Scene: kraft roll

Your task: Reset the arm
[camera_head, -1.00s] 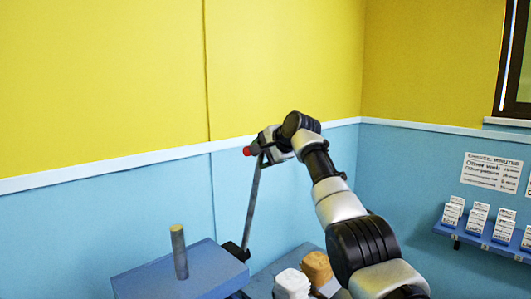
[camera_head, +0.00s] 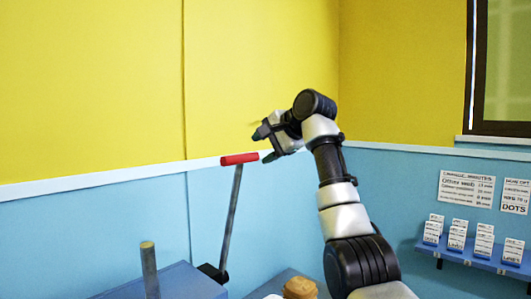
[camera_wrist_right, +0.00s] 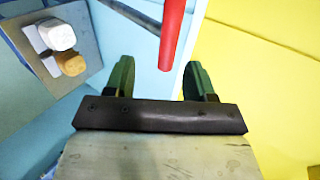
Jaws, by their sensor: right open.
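My right arm reaches up from the lower right in the head view. Its gripper (camera_head: 264,144) is open and empty, just to the right of a red-handled lever. The lever's red grip (camera_head: 239,159) sits atop a grey rod (camera_head: 231,215) that rises from beside a blue block, leaning slightly right. In the right wrist view the red grip (camera_wrist_right: 172,35) lies ahead of and between the green fingertips, apart from them. My left gripper is not in view.
A blue block (camera_head: 190,283) with an upright grey post (camera_head: 149,270) stands at lower left. A tan lump (camera_head: 299,288) and a white one (camera_wrist_right: 57,34) lie on a grey surface. A blue shelf (camera_head: 470,259) with white cards is on the right wall.

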